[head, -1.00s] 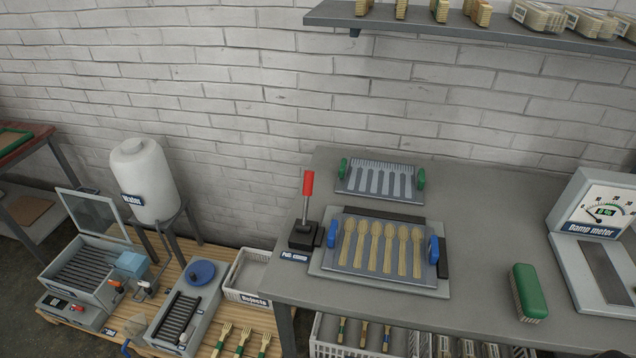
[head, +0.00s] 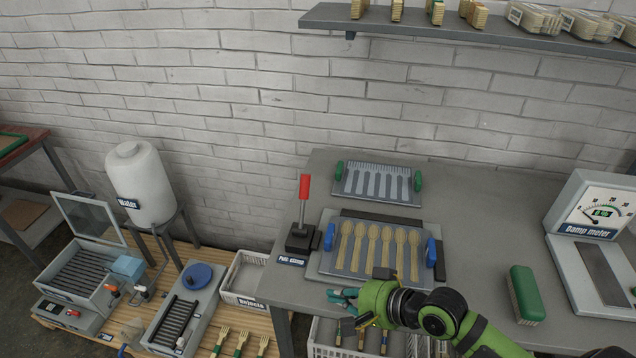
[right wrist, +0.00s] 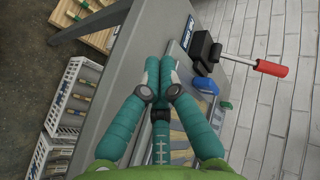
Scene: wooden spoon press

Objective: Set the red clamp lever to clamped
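The red clamp lever (head: 307,186) stands upright on a dark base block (head: 299,240) at the bench's left end, with a "Pulp clamp" type label in front. In the right wrist view its red grip (right wrist: 270,68) points right, away from the black base (right wrist: 207,51). My right gripper (head: 335,294) is in front of the press plate, low and to the right of the lever, apart from it. In the right wrist view its teal fingers (right wrist: 159,68) are drawn together with nothing seen between them. My left gripper is out of view.
The press plate (head: 326,264) beside the lever holds several wooden forks or spoons and has blue side handles (head: 431,252). A slotted plate (head: 378,183) with green handles lies behind. A green-topped block (head: 526,295) and a damp meter (head: 596,218) stand right.

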